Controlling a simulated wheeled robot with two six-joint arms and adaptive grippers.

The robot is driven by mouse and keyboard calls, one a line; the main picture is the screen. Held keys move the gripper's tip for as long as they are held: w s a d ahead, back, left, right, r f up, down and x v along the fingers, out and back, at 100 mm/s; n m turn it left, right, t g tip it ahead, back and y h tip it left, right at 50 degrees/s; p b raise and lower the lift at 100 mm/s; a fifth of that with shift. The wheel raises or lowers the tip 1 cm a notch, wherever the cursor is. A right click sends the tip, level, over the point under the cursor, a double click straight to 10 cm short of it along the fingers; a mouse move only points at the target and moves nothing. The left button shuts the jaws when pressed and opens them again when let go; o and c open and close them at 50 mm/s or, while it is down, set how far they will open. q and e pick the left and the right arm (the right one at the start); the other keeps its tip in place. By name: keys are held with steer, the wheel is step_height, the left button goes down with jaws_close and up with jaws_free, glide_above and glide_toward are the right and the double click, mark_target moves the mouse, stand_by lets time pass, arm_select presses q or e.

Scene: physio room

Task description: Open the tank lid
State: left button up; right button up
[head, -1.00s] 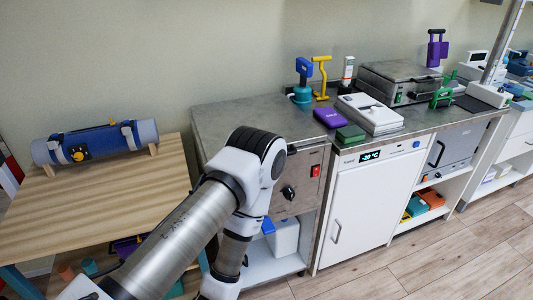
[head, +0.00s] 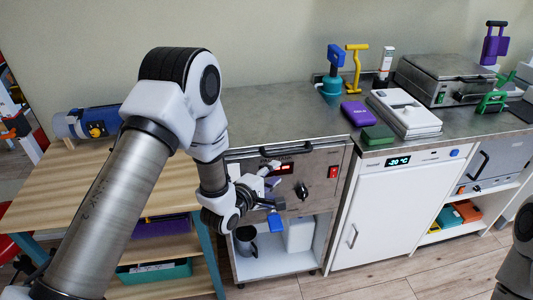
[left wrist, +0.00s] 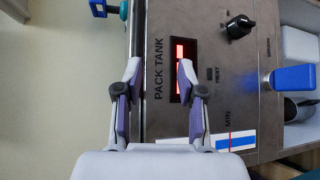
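The pack tank (head: 325,165) is a steel cabinet with a red-lit display, a black knob and a red switch on its front. The left wrist view shows the panel (left wrist: 245,90) lettered "PACK TANK", turned sideways. My left gripper (head: 272,180) is in front of the panel near the display. In the left wrist view its two fingers (left wrist: 160,75) are apart with nothing between them, framing the display. Part of my right arm shows at the lower right; its gripper is out of view.
A blue-topped teal device (head: 332,80), a yellow tool (head: 353,68), a purple box (head: 357,113) and a green box (head: 378,135) stand on the counter. A blue handle (head: 276,222) juts out below the panel. A wooden table (head: 60,195) is at left.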

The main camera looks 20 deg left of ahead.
mark_target(287, 154)
arm_select(q)
steer(key=shift+t, duration=0.3)
steer(key=w, duration=0.2)
steer(key=w+d+r, duration=0.1)
steer(key=w, duration=0.2)
steer(key=w+p, duration=0.1)
steer(key=w, duration=0.1)
steer(key=shift+w+d+r, duration=0.2)
steer(key=shift+w+r, duration=0.1)
